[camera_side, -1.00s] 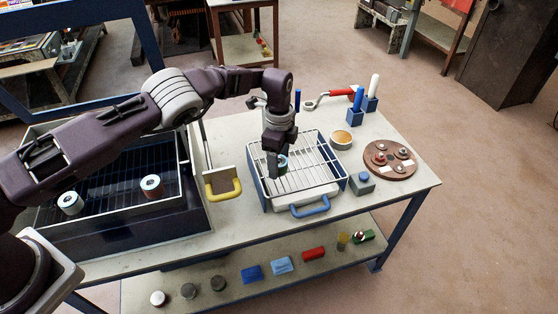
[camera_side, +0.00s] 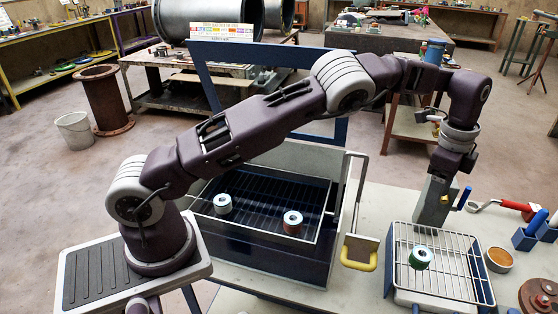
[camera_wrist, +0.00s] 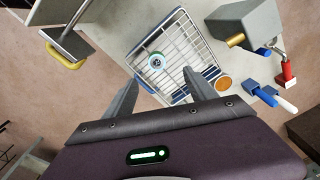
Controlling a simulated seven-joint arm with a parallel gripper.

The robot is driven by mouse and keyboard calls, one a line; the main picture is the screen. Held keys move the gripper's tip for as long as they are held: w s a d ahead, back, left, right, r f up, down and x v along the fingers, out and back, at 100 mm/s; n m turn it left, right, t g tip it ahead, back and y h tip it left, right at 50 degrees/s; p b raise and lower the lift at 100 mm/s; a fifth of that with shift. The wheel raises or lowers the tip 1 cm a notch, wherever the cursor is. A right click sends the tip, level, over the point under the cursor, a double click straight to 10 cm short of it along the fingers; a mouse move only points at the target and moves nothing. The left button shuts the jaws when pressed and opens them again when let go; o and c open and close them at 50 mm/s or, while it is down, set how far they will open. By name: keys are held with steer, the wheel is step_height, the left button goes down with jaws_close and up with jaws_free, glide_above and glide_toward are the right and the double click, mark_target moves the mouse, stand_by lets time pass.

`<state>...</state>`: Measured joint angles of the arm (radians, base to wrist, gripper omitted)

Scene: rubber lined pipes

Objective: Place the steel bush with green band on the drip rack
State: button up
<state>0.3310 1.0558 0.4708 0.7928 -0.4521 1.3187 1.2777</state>
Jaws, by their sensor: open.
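The steel bush with green band (camera_side: 420,257) stands upright on the wires of the drip rack (camera_side: 475,272), toward its left part. In the wrist view the bush (camera_wrist: 157,60) shows its open top, and the wire rack (camera_wrist: 183,45) lies around it. My gripper (camera_wrist: 160,77) is open and empty, with its two fingers well apart. It is above the rack and clear of the bush. In the side view my wrist is raised over the back of the rack, and the fingertips are hard to make out there.
A dark blue tank (camera_side: 258,255) at left holds a plain bush (camera_side: 223,203) and a red-banded bush (camera_side: 293,221). A yellow handle (camera_side: 357,262) stands between tank and rack. An orange-topped bowl (camera_side: 499,260) and blue holders (camera_side: 530,232) are at right. A grey block (camera_wrist: 245,25) shows in the wrist view.

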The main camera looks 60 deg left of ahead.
steer(key=s+a+r+n+t+h, duration=0.1)
steer(key=s+a+r+n, duration=0.15)
steer(key=r, duration=0.45)
steer(key=s+a+r+n+t, duration=0.1)
steer(key=s+a+r+n, duration=0.15)
steer(key=r, duration=0.35)
steer(key=s+a+r+n, duration=0.35)
steer(key=s+r, duration=0.45)
steer(key=s, duration=0.5)
steer(key=s+a+f+n+t, duration=0.1)
steer(key=s+f+n, duration=0.1)
steer(key=s, duration=0.9)
steer(key=s+a+f+n+t+y, duration=0.1)
steer(key=s+f+n+t, duration=0.1)
steer(key=s, duration=0.9)
steer(key=shift+f+n, duration=0.75)
steer(key=shift+n, duration=0.2)
